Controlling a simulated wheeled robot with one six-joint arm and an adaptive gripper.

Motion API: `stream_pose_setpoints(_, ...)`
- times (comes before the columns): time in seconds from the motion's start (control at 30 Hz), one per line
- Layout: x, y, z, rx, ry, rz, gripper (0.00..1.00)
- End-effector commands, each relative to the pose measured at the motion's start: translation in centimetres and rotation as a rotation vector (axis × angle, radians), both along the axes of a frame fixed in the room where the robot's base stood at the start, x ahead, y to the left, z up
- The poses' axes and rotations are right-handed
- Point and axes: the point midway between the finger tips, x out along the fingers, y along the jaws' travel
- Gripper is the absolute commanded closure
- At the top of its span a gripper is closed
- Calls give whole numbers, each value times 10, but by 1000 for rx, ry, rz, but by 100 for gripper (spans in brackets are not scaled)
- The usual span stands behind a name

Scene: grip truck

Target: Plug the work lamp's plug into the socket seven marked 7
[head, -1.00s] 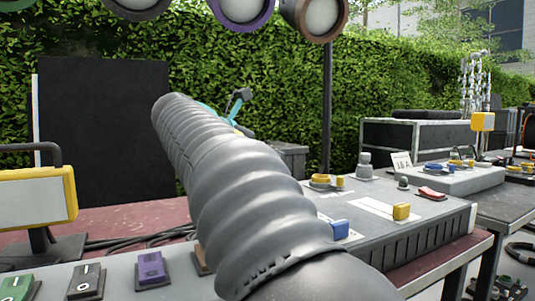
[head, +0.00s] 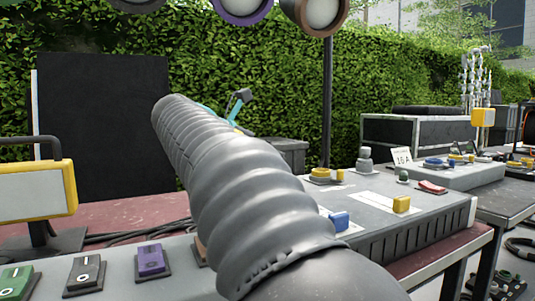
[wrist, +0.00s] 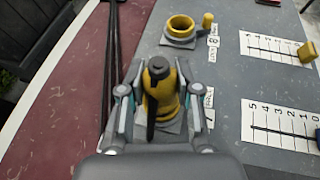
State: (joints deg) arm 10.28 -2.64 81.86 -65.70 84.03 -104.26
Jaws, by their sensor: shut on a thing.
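In the wrist view my gripper (wrist: 159,92) has one finger on each side of a dark-topped plug (wrist: 158,68) and is shut on it. A dark cable hangs from the plug toward the camera. Yellow shows around and below the plug, above a grey square plate beside a partly hidden label, which seems to read 7 (wrist: 208,112). I cannot tell how deep the plug sits or whether it is in socket seven. An open yellow socket (wrist: 180,27) marked 8 lies just beyond. In the head view my arm hides the gripper and plug. A yellow-framed lamp (head: 36,192) stands at left.
The grey panel carries a yellow slider (head: 401,204), a blue slider (head: 340,221), a red switch (head: 432,187) and rocker switches, including a purple one (head: 151,261). A dark pole (head: 327,105) rises behind. Dark cables (head: 135,236) lie on the red tabletop.

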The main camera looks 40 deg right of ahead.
Motion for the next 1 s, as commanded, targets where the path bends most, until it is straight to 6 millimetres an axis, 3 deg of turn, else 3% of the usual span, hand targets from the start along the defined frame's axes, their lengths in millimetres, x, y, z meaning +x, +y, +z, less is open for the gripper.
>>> stream_pose_setpoints(0.87, 0, 0, -14, 0, 0, 0, 100)
stream_pose_setpoints(0.9, 0, 0, -13, -1, 0, 0, 58)
stream_pose_setpoints(1.0, 0, 0, -13, 0, 0, 0, 38)
